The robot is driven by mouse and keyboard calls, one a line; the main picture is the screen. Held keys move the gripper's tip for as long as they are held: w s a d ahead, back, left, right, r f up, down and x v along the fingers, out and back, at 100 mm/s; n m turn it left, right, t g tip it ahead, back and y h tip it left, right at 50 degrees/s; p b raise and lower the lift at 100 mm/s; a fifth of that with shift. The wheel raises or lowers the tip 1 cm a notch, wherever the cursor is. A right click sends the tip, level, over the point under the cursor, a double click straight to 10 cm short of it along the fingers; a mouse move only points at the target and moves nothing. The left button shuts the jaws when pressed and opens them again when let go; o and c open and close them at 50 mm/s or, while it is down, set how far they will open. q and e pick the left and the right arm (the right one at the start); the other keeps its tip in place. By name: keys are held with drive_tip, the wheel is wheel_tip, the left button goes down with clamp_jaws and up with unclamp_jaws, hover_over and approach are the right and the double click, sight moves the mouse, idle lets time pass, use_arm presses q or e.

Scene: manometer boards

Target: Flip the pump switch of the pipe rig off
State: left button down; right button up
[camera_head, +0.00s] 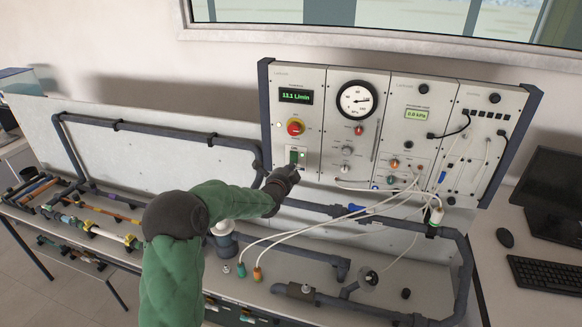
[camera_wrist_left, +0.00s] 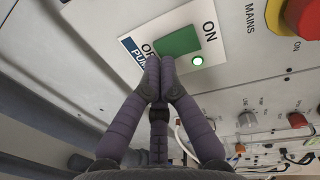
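The pump switch is a green rocker (camera_wrist_left: 178,41) on a white plate with a blue label on the panel. Its ON and part of its OFF marking show in the left wrist view. A small lamp (camera_wrist_left: 197,60) beside it glows. In the head view the switch (camera_head: 294,156) sits at the panel's lower left. My left gripper (camera_wrist_left: 160,66) is shut and empty, its fingertips together at the OFF end of the rocker. I cannot tell whether they touch it. The gripper also shows in the head view (camera_head: 290,170), just below the switch. My right gripper is not in view.
A red emergency knob (camera_head: 295,127) on yellow is above the switch. A green display (camera_head: 296,96) reads 13.1 L/min. A gauge (camera_head: 357,99) is to the right. Dark pipes (camera_head: 190,137) and white hoses (camera_head: 330,226) run around the panel. A monitor (camera_head: 552,195) stands at the right.

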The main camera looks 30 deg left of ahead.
use_arm(q)
drive_tip(key=shift+w+a, duration=0.1)
drive_tip(key=shift+w, duration=0.45)
